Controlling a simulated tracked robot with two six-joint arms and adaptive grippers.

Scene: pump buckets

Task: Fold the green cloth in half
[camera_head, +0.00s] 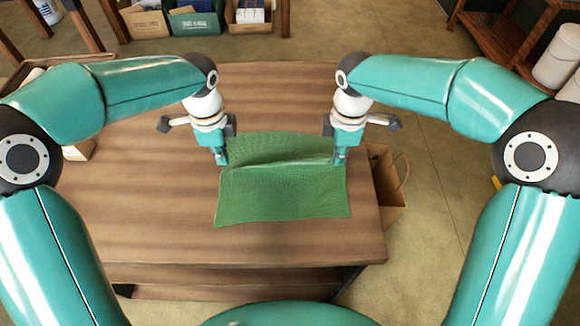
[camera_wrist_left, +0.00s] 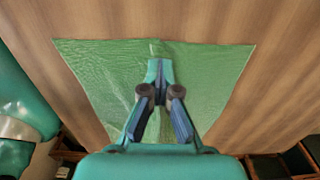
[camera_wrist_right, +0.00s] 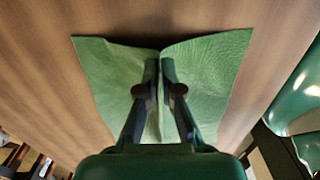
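The green cloth (camera_head: 285,197) lies on the wooden table, with a raised ridge running across its middle between my two grippers. My left gripper (camera_head: 222,160) is at the cloth's left edge, pointing down. In the left wrist view its fingers (camera_wrist_left: 159,72) are together, with the cloth (camera_wrist_left: 105,70) creased at the tips. My right gripper (camera_head: 339,158) is at the right edge at the other end of the ridge. In the right wrist view its fingers (camera_wrist_right: 159,70) are close together on a raised pinch of cloth (camera_wrist_right: 207,65). The fingertips partly hide the pinched cloth.
The wooden table (camera_head: 150,190) is clear around the cloth. A paper bag (camera_head: 388,185) stands beside the table's right edge. Boxes (camera_head: 195,20) are at the back, and a shelf (camera_head: 510,35) with white containers is at the far right.

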